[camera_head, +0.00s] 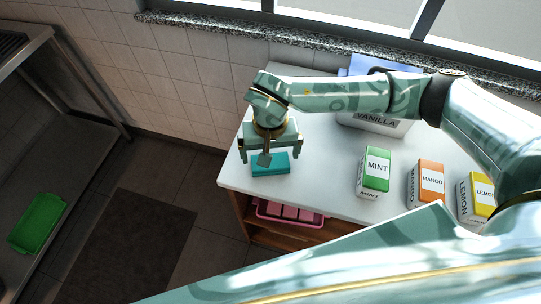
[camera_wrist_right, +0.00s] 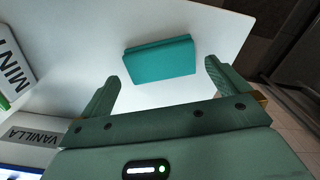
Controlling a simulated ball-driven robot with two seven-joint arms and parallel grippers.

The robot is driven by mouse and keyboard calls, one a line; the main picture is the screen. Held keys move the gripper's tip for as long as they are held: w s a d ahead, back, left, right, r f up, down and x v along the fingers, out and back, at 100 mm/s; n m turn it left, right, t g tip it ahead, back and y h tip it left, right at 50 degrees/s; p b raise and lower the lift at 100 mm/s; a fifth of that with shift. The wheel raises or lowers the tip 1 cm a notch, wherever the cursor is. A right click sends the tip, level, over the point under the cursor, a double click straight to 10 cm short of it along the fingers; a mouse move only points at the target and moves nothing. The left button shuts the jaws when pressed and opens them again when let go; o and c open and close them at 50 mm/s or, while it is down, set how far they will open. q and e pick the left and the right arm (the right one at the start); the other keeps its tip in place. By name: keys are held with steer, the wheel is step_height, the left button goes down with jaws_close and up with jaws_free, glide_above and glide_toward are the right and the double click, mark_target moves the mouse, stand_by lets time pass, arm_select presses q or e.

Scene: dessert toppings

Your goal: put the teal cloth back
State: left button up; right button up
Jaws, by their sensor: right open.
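The teal cloth (camera_head: 271,168) is a folded block lying on the white counter near its left corner. In the right wrist view the cloth (camera_wrist_right: 160,59) lies flat ahead of the fingertips, with a gap between. My right gripper (camera_head: 268,158) is over the cloth in the head view, its fingers spread. The right wrist view shows my right gripper (camera_wrist_right: 163,78) open and empty. My left gripper is in neither view.
Cartons labelled mint (camera_head: 374,172), mango (camera_head: 426,184) and lemon (camera_head: 475,197) stand to the right on the counter (camera_head: 325,170). A vanilla box (camera_head: 375,124) stands behind. A pink tray (camera_head: 290,213) sits on the shelf below. A green tray (camera_head: 38,222) is at far left.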

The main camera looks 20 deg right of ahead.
step_height(320, 180, up, 9)
steer(key=p, duration=0.1)
